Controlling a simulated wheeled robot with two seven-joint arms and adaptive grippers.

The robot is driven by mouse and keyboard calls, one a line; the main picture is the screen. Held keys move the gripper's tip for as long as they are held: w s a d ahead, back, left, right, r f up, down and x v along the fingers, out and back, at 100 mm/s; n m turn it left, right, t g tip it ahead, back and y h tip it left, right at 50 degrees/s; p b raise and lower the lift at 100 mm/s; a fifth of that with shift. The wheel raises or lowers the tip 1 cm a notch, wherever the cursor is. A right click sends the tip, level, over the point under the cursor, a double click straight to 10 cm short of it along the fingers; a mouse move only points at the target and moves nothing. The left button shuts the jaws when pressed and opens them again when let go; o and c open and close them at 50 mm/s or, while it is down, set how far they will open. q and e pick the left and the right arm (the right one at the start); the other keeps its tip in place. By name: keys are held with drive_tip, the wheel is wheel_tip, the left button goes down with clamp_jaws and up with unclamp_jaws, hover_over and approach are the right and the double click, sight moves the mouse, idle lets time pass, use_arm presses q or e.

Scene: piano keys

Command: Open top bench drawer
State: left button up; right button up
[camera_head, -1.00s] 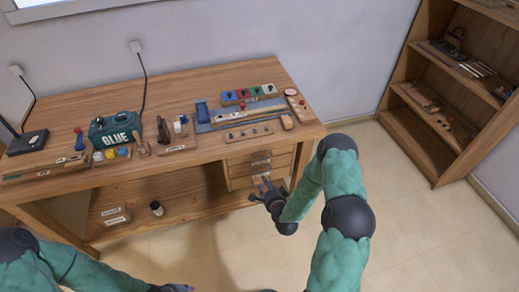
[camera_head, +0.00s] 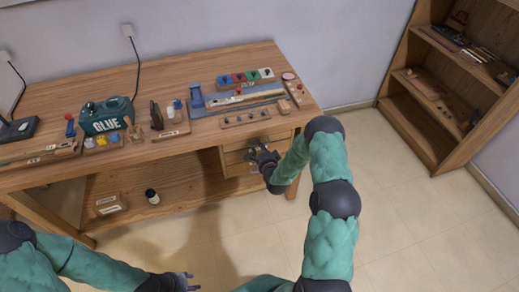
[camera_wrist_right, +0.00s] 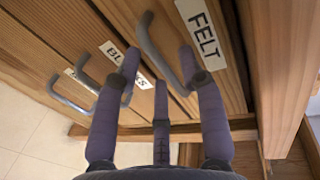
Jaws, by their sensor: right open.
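The wooden bench (camera_head: 60,181) has a stack of drawers under its right end. The top drawer (camera_head: 280,137), labelled FELT in the right wrist view (camera_wrist_right: 205,35), looks shut. Its curved grey handle (camera_wrist_right: 148,38) lies between the spread fingers of my right gripper (camera_wrist_right: 160,68). The fingers are open around the handle, and I cannot tell whether they touch it. In the head view my right gripper (camera_head: 262,153) is in front of the drawers and partly hides them. My left gripper (camera_head: 187,282) is low in the head view, away from the bench; its fingers are unclear.
Lower drawers with their own handles (camera_wrist_right: 72,92) sit beneath the FELT drawer. The bench top carries a green glue box (camera_head: 106,117) and several tool trays. A shelf unit (camera_head: 420,120) stands at the right. The floor (camera_head: 410,220) between is clear.

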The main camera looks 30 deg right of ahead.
drive_tip(key=shift+w, duration=0.15)
drive_tip(key=shift+c, duration=0.2)
clamp_jaws()
